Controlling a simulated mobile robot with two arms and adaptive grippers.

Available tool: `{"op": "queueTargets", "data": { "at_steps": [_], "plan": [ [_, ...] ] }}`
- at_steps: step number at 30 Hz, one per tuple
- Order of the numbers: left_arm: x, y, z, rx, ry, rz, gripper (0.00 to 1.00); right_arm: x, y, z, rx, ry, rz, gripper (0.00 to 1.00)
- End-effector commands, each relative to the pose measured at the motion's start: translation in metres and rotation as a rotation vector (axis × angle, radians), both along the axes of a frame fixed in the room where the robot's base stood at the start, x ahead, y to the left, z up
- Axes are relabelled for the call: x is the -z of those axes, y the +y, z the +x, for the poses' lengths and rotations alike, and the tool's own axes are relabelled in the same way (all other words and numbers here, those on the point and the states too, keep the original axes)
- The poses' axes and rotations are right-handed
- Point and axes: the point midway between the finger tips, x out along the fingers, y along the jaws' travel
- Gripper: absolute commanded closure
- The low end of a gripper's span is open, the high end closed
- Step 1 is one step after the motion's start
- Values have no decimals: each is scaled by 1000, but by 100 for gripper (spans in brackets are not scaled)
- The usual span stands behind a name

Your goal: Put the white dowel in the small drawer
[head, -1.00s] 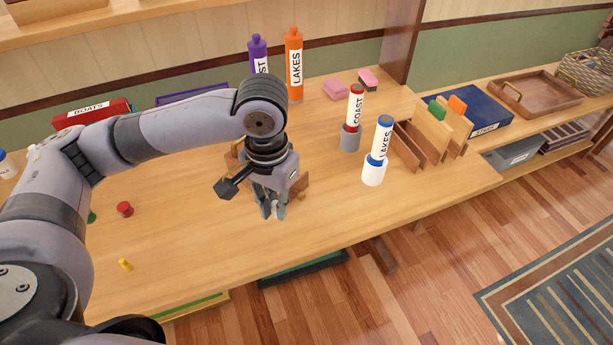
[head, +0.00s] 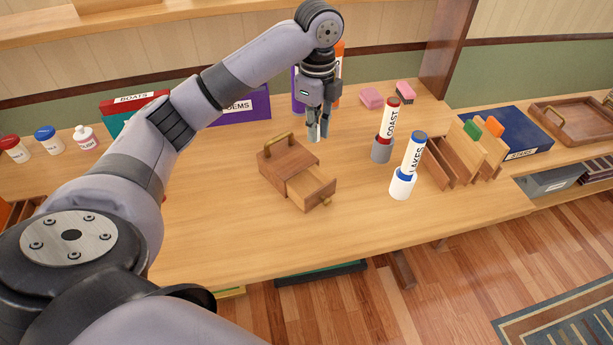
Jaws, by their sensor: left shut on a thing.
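A small wooden box (head: 275,163) with a brass handle on top stands in the middle of the table. Its small drawer (head: 316,192) is pulled part way out towards the front right, and its inside looks empty. My left gripper (head: 319,136) is above the table behind and to the right of the box, pointing down. It is shut on a thin pale thing, which looks like the white dowel (head: 324,126); the fingers hide most of it. The gripper is apart from the drawer. My right gripper is not in view.
A red COAST tube (head: 389,122) in a grey holder and a blue LAKES tube (head: 413,153) in a white holder stand right of the drawer. A purple box (head: 245,106) is behind. The table front is clear.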

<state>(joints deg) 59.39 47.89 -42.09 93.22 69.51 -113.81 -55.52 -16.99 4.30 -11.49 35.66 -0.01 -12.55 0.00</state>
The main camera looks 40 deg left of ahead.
Motion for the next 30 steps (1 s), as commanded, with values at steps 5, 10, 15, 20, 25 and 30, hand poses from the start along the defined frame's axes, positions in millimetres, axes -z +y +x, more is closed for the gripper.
{"op": "queueTargets", "data": {
  "at_steps": [5, 10, 15, 20, 25, 30],
  "plan": [
    [35, 2, -1, 9, 7, 2, 99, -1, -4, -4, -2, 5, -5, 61],
    [81, 2, -2, 8, 8, 2, 99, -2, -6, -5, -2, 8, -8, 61],
    [124, 1, -1, 8, 5, 2, 99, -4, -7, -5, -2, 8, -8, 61],
    [149, 1, -1, 9, 2, 2, 99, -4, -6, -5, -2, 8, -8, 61],
    [159, 1, 0, 8, 1, 1, 99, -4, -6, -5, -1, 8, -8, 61],
    [183, 1, -1, 7, 4, 1, 99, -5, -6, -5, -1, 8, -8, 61]
  ]
}}
